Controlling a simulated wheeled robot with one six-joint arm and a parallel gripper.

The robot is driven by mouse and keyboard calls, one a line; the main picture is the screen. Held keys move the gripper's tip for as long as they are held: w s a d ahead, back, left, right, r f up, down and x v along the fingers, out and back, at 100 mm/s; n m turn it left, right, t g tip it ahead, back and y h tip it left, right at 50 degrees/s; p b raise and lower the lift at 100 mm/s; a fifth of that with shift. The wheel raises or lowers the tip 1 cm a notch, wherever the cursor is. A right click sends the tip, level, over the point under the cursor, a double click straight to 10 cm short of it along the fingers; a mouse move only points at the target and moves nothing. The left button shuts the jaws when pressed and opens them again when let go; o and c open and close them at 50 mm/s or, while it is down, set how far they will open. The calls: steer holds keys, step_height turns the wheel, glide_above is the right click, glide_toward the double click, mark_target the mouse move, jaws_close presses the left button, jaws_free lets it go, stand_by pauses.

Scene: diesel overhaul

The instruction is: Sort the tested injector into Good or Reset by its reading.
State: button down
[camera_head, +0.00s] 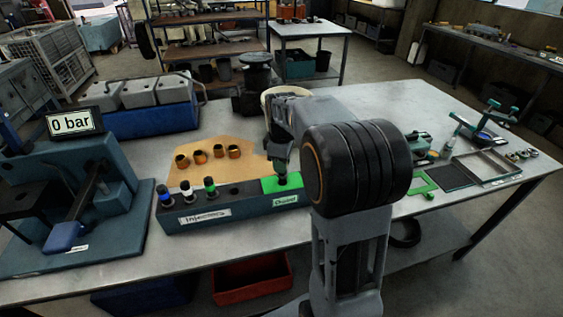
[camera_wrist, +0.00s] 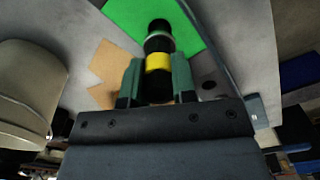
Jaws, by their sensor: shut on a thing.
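My gripper (camera_head: 280,150) is at the green end of the injector rack (camera_head: 215,219). In the wrist view its two green fingers (camera_wrist: 157,78) are shut on a dark injector with a yellow band (camera_wrist: 158,62). The injector's far end is over or in the green patch (camera_head: 268,186); I cannot tell whether it is seated. That patch has a small label, hard to read. Three other injectors, with blue (camera_head: 165,195), white (camera_head: 188,191) and green (camera_head: 210,187) bands, stand in the rack, labelled "Injectors". The tester display (camera_head: 75,123) reads "0 bar".
The blue tester (camera_head: 70,205) stands at the left. Several copper-coloured sleeves (camera_head: 218,151) stand on a tan mat (camera_head: 240,140) behind the rack. A green frame (camera_head: 425,181) and a metal tray (camera_head: 487,167) lie at the right. Tabletop in front of the rack is clear.

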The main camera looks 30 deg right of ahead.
steer(key=shift+f, duration=0.2)
steer(key=shift+f+b, duration=0.95)
steer(key=shift+f, duration=0.25)
steer(key=c, duration=0.8)
jaws_free()
steer(key=shift+c, duration=0.2)
steer(key=shift+o, duration=0.4)
steer(key=o, duration=0.3)
steer(key=shift+r, duration=0.1)
